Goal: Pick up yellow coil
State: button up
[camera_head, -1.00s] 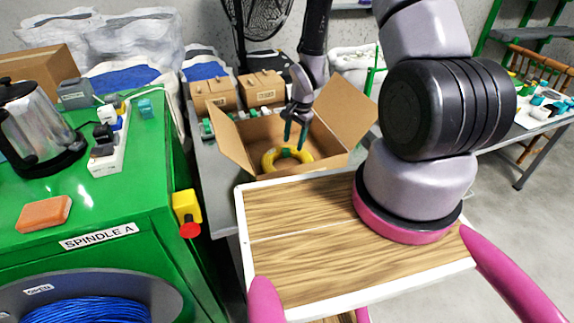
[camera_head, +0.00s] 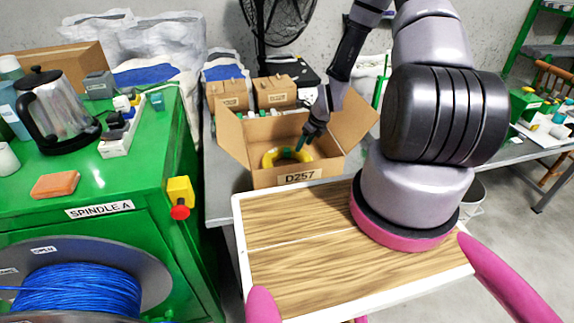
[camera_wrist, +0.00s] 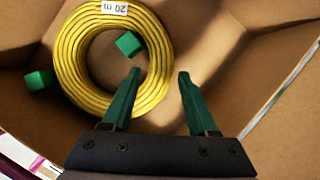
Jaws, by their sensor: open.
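The yellow coil (camera_wrist: 75,75) lies flat in the open cardboard box (camera_head: 262,132), with a "20 m" label on it. In the head view the coil (camera_head: 268,158) shows over the box's front wall, partly hidden by my gripper. My gripper (camera_wrist: 158,75) is open, its two green fingers pointing down into the box. In the wrist view the left finger is over the coil's right rim and the right finger is beside it; contact cannot be told. The head view shows the gripper (camera_head: 300,143) at the coil's right side.
Small green blocks (camera_wrist: 130,43) lie inside and beside the coil. Box flaps stand open left and right (camera_head: 354,122). Closed cartons (camera_head: 275,91) stand behind. A green cabinet (camera_head: 120,190) with a blue cable spool is at the left.

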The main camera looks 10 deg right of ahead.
aim_at(301, 151)
jog(key=x, duration=0.5)
jog(key=shift+f, duration=0.25)
grip_shut()
jog(key=shift+w, duration=0.1)
dwell(1.1)
